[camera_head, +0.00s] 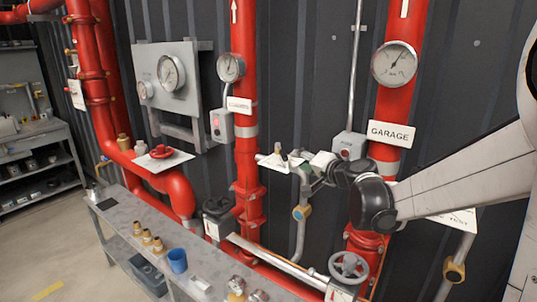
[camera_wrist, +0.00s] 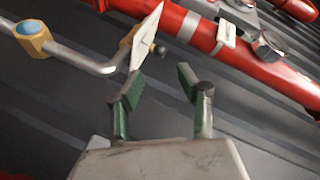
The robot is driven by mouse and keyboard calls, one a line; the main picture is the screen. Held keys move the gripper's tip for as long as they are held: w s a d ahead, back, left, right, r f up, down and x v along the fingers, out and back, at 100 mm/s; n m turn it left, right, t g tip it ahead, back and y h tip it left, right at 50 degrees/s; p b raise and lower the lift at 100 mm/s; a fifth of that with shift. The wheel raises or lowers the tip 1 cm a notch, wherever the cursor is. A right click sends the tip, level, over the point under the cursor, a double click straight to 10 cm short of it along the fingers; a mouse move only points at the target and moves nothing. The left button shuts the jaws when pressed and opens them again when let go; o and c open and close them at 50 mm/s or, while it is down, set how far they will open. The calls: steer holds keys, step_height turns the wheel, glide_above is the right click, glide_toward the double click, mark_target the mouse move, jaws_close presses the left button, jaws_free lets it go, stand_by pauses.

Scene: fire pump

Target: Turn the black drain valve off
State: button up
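My gripper (camera_wrist: 160,80) is open, its two green-padded fingers apart with nothing between them. I cannot tell for sure that this knob belongs to the black drain valve. In the head view, my gripper (camera_head: 308,168) is beside a white plate (camera_head: 270,163) and a small fitting at the upright red pipe; the gripper hides part of the fitting.
Red pipes (camera_head: 245,120) and a grey pipe with a yellow-and-blue fitting (camera_head: 301,212) stand close to my gripper. A grey handwheel (camera_head: 348,267) is below my arm. A bench (camera_head: 118,215) with a blue cup (camera_head: 177,260) is at lower left. Corrugated dark wall lies behind.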

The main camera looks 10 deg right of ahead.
mark_target(282, 152)
steer(key=p+x, duration=0.1)
steer(key=x, duration=1.2)
steer(key=shift+w+a+f, duration=0.1)
steer(key=shift+w+a, duration=0.05)
steer(key=shift+w, duration=0.1)
jaws_close()
